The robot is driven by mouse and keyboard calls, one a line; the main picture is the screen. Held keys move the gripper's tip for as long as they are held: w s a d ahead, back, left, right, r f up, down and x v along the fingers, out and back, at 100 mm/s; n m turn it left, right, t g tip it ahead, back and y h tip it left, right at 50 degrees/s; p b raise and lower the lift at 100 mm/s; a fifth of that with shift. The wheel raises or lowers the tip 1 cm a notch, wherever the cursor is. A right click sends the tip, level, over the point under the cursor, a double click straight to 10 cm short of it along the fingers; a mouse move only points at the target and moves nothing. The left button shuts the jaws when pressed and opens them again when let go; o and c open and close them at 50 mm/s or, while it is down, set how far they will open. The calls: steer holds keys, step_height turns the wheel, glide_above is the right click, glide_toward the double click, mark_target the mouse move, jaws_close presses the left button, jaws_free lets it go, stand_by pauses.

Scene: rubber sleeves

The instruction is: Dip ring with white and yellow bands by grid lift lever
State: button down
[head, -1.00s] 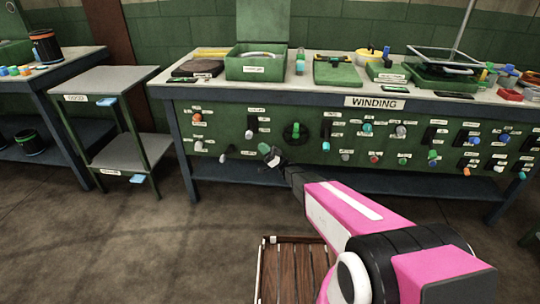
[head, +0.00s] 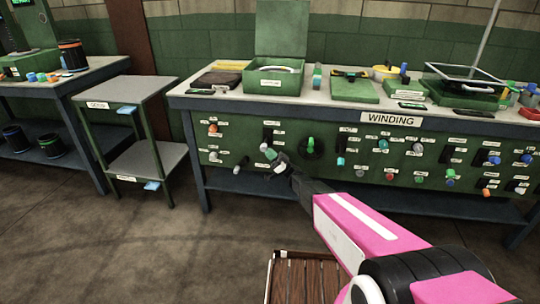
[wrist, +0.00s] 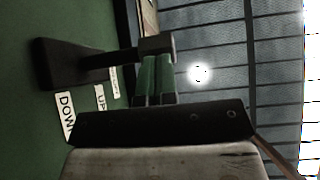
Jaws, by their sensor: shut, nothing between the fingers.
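My gripper (head: 271,154) is at the bench's green front panel, below and beside a dark lever unit (head: 268,134). The wrist view shows my gripper's green fingers (wrist: 153,78) shut, with nothing between them. Just past their tips is the blocky end of a dark lever (wrist: 85,60), beside labels reading "UP" and "DOW…"; whether they touch is unclear. The lever's name is not legible. At the bench's right, a dark wire grid frame (head: 465,74) stands over a green tray (head: 457,97). A pale ring (head: 478,88) shows there; its bands cannot be made out.
The panel under the "WINDING" sign (head: 390,119) carries several close-set knobs and levers, including a green knob on a black disc (head: 311,146). An open green box (head: 272,82) stands on the bench. A grey two-tier side table (head: 128,90) stands left.

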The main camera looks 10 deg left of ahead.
steer(key=shift+s+r+m+t+h, duration=0.1)
steer(key=shift+r+m+t+h, duration=0.2)
steer(key=shift+m+t, duration=0.5)
steer(key=shift+s+r+m+t+h, duration=0.1)
steer(key=shift+r+m+t+h, duration=0.2)
steer(key=shift+m+t, duration=0.45)
steer(key=shift+s+r+m+t+h, duration=0.1)
steer(key=shift+r+m+t+h, duration=0.2)
steer(key=shift+m+t, duration=0.45)
steer(key=shift+w+r+m+t+h, duration=0.1)
steer(key=shift+r+m+t+h, duration=0.25)
steer(key=shift+r+m+t, duration=0.4)
steer(key=shift+w+r+m+t+h, duration=0.1)
steer(key=shift+r+m+t+h, duration=0.3)
steer(key=shift+m, duration=0.6)
steer(key=shift+w+r+m+t+h, duration=0.1)
steer(key=shift+r+m+t+h, duration=0.25)
steer(key=shift+m+t, duration=0.45)
steer(key=shift+r, duration=0.15)
